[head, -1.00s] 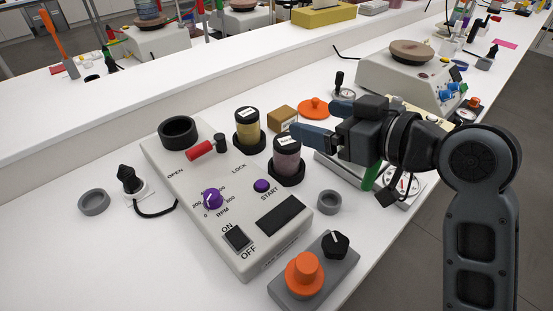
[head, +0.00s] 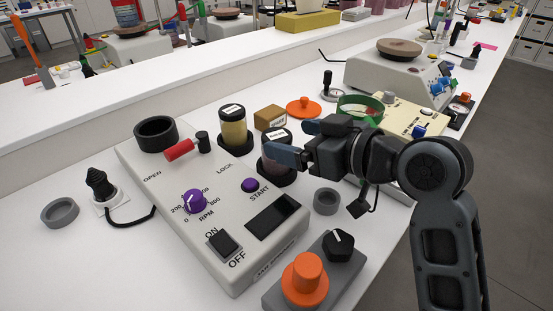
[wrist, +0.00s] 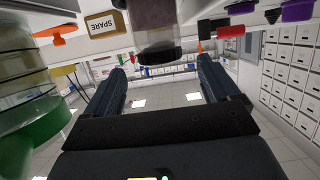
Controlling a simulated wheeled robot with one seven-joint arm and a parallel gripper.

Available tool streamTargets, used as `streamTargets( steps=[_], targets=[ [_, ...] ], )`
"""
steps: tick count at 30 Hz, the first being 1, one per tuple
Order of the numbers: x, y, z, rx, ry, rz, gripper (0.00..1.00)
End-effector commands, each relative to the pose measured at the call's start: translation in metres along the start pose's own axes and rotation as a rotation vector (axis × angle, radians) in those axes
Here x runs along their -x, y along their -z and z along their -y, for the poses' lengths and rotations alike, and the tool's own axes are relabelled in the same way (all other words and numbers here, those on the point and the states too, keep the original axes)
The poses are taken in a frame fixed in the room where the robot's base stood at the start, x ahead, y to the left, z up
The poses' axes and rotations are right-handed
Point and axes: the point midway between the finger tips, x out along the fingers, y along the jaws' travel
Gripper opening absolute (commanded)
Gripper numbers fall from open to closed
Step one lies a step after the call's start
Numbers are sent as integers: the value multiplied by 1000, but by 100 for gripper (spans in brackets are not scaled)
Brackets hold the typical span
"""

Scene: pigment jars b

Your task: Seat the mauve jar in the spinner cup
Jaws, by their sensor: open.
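The mauve jar (head: 270,165) has a black lid with a white label and stands upright in a black holder at the right edge of the spinner machine (head: 150,185). My gripper (head: 291,141) is open beside it; the near finger hides part of the jar in the head view. In the wrist view, the jar (wrist: 155,20) shows at the top, between the lines of my two open fingers (wrist: 163,85) and seemingly ahead of their tips. The spinner cup (head: 156,146), a black open ring, sits empty at the machine's far left corner.
A yellow jar (head: 233,130) stands just behind the mauve one. A red-handled lever (head: 180,150) lies beside the cup. A SPARE box (head: 269,119), an orange lid (head: 304,106) and a grey ring (head: 326,201) are nearby. A green ring-shaped object (head: 360,107) stands behind my gripper.

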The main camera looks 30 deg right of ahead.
Motion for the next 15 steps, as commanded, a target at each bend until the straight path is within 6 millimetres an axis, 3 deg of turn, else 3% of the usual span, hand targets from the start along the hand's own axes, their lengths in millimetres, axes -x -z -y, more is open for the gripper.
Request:
streamTargets(
  steps=[9,15],
  targets=[
    [-42,-1,1,0,1,1,89],
    [-52,-2,1,0,0,0,89]
  ],
)
